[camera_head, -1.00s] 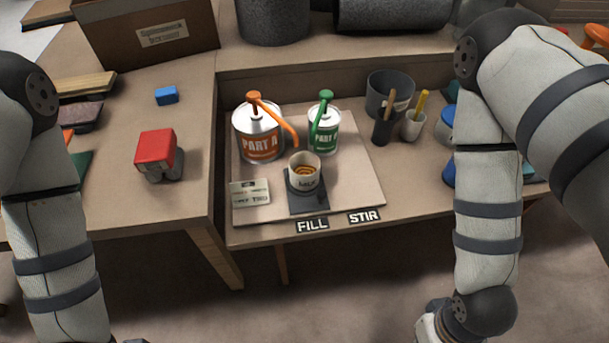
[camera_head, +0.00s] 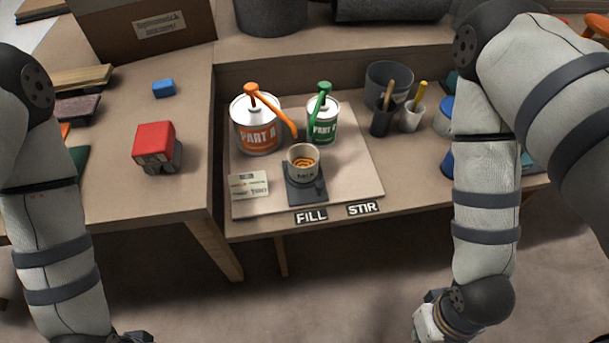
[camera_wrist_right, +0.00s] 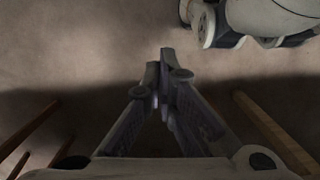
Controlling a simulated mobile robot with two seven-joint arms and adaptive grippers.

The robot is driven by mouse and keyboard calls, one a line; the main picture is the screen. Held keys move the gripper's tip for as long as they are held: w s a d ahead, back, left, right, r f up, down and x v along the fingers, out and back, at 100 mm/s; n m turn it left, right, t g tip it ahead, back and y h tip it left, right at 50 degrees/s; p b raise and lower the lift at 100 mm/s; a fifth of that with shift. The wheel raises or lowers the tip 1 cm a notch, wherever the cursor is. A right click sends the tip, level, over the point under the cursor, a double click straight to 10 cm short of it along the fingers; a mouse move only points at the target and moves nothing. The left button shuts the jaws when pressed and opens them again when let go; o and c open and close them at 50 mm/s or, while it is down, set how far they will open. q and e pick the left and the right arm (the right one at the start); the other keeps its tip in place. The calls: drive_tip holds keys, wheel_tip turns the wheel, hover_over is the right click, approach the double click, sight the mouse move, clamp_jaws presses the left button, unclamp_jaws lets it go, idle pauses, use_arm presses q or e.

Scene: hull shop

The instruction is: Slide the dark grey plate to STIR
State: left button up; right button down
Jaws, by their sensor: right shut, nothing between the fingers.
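The dark grey plate (camera_head: 306,193) lies on a pale board (camera_head: 350,170) on the low bench, in line with the FILL label (camera_head: 311,216). A cup with an orange-brown swirl inside (camera_head: 303,163) stands on the plate. The STIR label (camera_head: 362,208) is on the bench's front edge, right of FILL. In the right wrist view my right gripper (camera_wrist_right: 165,60) is shut and empty, pointing over bare floor, away from the plate.
An orange-pump PART A can (camera_head: 257,130) and a green-pump can (camera_head: 323,122) stand behind the cup. A card (camera_head: 248,186) lies left of the plate. Cups with sticks (camera_head: 411,115) stand at the right. The board right of the plate is clear.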

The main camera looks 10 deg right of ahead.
drive_tip(key=c, duration=2.1)
unclamp_jaws()
drive_tip(key=shift+w, duration=0.15)
drive_tip(key=o, duration=0.6)
drive_tip(key=w+a+n, duration=0.1)
drive_tip(key=w, duration=0.2)
drive_tip(key=w+a+r+n+t, duration=0.1)
drive_tip(key=w, duration=0.3)
drive_tip(key=w+a+r+y, duration=0.1)
drive_tip(key=w, duration=0.3)
drive_tip(key=shift+w+n+t, duration=0.15)
drive_tip(key=shift+n+t, duration=0.25)
drive_tip(key=shift+o, duration=0.2)
drive_tip(key=n+t+y, duration=0.2)
drive_tip(key=n+t, duration=0.1)
drive_tip(key=n, duration=0.4)
approach(321, 184)
drive_tip(key=b+x, duration=0.3)
drive_tip(key=x, duration=0.6)
use_arm(q)
drive_tip(key=shift+g, duration=0.8)
drive_tip(key=s+f, duration=0.3)
drive_tip(key=s, duration=0.1)
drive_tip(key=shift+f, duration=0.4)
use_arm(e)
drive_tip(key=shift+r, duration=0.1)
drive_tip(key=shift+c, duration=0.6)
clamp_jaws()
